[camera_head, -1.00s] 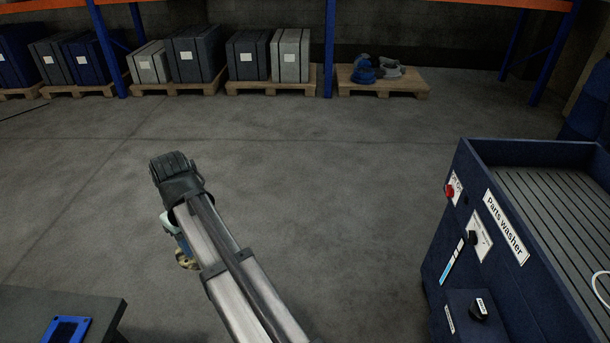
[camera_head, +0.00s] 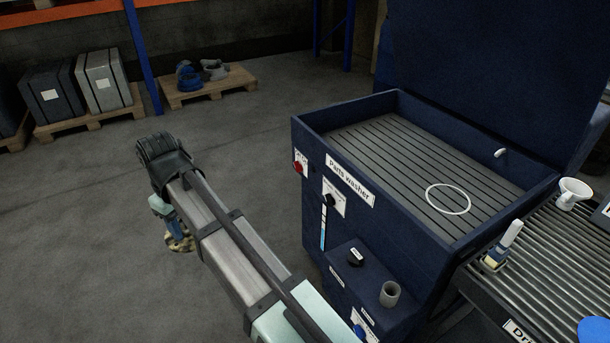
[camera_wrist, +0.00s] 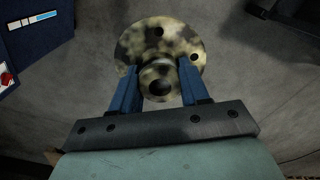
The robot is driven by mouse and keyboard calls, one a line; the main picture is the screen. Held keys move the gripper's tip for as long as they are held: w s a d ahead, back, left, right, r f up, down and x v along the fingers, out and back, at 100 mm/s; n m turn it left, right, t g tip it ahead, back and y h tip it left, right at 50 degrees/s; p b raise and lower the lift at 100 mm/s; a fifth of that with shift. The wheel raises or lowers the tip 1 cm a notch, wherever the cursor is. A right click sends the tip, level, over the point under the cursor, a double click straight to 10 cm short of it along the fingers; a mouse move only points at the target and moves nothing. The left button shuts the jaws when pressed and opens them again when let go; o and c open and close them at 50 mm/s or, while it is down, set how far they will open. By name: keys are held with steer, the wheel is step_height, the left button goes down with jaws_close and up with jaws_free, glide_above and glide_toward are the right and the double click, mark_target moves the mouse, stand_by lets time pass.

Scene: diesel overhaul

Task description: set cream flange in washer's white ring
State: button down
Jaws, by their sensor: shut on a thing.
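My gripper (camera_wrist: 160,88) is shut on the cream flange (camera_wrist: 160,40), a round, dark-mottled disc with a hub and bolt holes. The blue fingers sit on both sides of the hub. In the head view the flange (camera_head: 181,243) shows partly below my wrist, held above the open floor left of the washer. The parts washer (camera_head: 345,235) is a dark blue cabinet with its lid up. The white ring (camera_head: 448,199) lies on its slatted tray toward the right side, with nothing inside it.
The washer's raised rim (camera_head: 395,205) surrounds the tray, and a small white nozzle (camera_head: 500,153) sticks out at the back. A roller table (camera_head: 540,262) with a brush (camera_head: 503,245) and white funnel (camera_head: 572,193) stands at right. Floor around my gripper is clear.

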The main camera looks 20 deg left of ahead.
steer(key=w+d+r+m, duration=0.3)
steer(key=w+d+m, duration=0.2)
steer(key=w+d, duration=1.7)
steer(key=w+d+m, duration=0.2)
steer(key=w+d, duration=0.1)
steer(key=d, duration=0.9)
steer(key=w+d+m, duration=0.2)
steer(key=d, duration=0.9)
steer(key=w+d+m, duration=0.2)
steer(key=w+d, duration=0.1)
steer(key=d, duration=0.9)
steer(key=w+d+f+n, duration=0.3)
steer(key=w+d+n, duration=0.2)
steer(key=w+n, duration=0.25)
steer(key=w+d+f+n, duration=0.4)
steer(key=w+d+n, duration=0.25)
steer(key=w, duration=0.25)
steer(key=shift+s+a+f, duration=0.1)
steer(key=shift+a+f, duration=0.1)
steer(key=shift+f, duration=2.15)
steer(key=shift+s+a+f, duration=0.1)
steer(key=shift+a+f, duration=0.05)
steer(key=shift+f, duration=2.15)
steer(key=shift+f, duration=0.1)
